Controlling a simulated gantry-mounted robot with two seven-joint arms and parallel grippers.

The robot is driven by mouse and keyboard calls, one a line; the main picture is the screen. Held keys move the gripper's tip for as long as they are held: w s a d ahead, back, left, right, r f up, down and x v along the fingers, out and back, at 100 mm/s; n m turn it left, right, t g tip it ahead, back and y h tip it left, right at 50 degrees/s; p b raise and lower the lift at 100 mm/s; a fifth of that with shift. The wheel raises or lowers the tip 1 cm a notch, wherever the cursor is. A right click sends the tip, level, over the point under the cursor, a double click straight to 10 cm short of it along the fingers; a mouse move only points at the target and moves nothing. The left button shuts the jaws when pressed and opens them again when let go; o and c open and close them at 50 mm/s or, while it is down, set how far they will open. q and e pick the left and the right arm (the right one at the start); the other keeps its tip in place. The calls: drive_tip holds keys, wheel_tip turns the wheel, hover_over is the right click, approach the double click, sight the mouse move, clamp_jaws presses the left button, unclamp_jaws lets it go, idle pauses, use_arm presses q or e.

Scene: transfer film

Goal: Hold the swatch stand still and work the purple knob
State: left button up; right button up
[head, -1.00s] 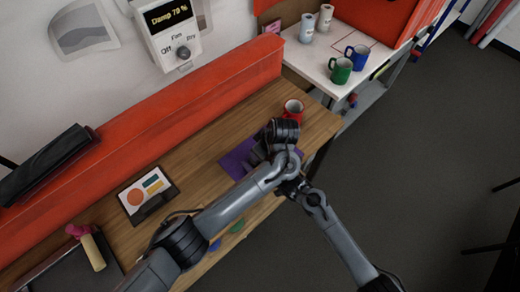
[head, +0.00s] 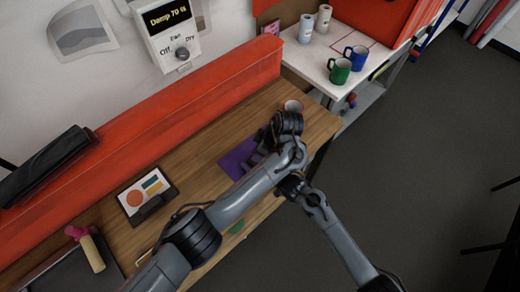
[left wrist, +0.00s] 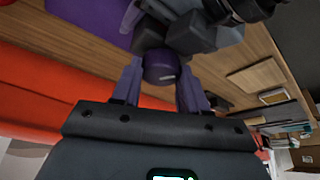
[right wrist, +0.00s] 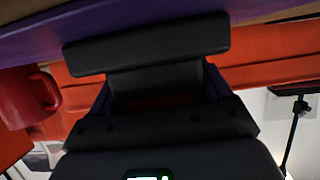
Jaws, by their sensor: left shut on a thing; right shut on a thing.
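The purple knob (left wrist: 162,68) is round and sits between the fingers of my left gripper (left wrist: 160,88) in the left wrist view, which is shut on it. The dark swatch stand (right wrist: 150,45) shows in the right wrist view as a wide black plate and a block below it. My right gripper (right wrist: 155,92) is shut on this block. In the head view both grippers meet over the purple mat (head: 237,160), and my left arm hides most of the stand and the knob.
A red mug (right wrist: 25,98) stands close by, mostly behind my left wrist in the head view. Green (head: 340,70) and blue mugs (head: 356,60) stand on the white table.

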use_arm(q)
drive_tip(key=o, duration=1.1)
drive_tip(key=shift+c, duration=0.2)
drive_tip(key=shift+m, duration=0.3)
